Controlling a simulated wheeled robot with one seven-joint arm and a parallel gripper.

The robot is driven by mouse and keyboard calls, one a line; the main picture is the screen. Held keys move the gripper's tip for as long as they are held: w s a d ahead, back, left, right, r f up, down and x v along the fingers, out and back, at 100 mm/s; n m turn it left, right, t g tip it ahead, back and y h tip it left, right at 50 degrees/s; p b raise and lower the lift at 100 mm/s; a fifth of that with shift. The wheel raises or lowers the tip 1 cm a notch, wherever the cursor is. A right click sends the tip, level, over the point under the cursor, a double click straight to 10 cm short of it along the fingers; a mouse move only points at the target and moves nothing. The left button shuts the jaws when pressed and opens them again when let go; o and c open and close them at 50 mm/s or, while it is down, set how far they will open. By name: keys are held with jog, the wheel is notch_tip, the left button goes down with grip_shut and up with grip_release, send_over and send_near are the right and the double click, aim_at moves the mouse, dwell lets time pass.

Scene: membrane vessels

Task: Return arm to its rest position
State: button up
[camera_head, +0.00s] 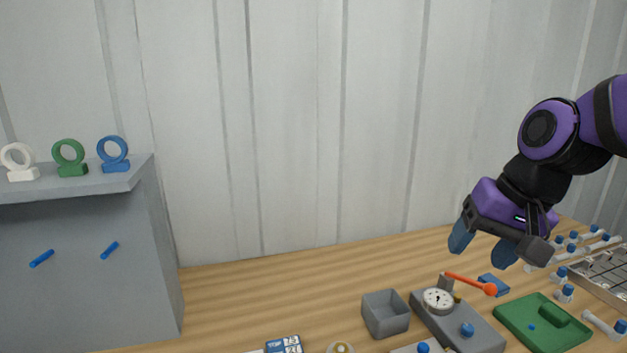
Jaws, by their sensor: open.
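My arm, purple and black, reaches in from the right edge of the head view. My gripper (483,246) hangs over the right part of the wooden bench with its two blue-grey fingers pointing down. The fingers are apart with nothing between them. The gripper is above the bench things, clear of the grey fixture (482,338) with a round dial (438,301) and an orange-red lever (472,284).
A grey open box (386,314) stands left of the fixture. A green tray (543,324) and a metal rack (606,272) with several blue-capped vials lie right. A grey cabinet (80,260) with three ring stands is at left. Bench between cabinet and box is mostly clear.

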jog(key=s+d+r+n+t+h, duration=0.2)
jog(key=s+d+r, duration=0.3)
jog(key=s, duration=0.4)
jog(key=shift+s+d+h, duration=0.4)
jog(key=shift+d+h, duration=0.1)
jog(key=shift+d, duration=0.2)
dwell(1.1)
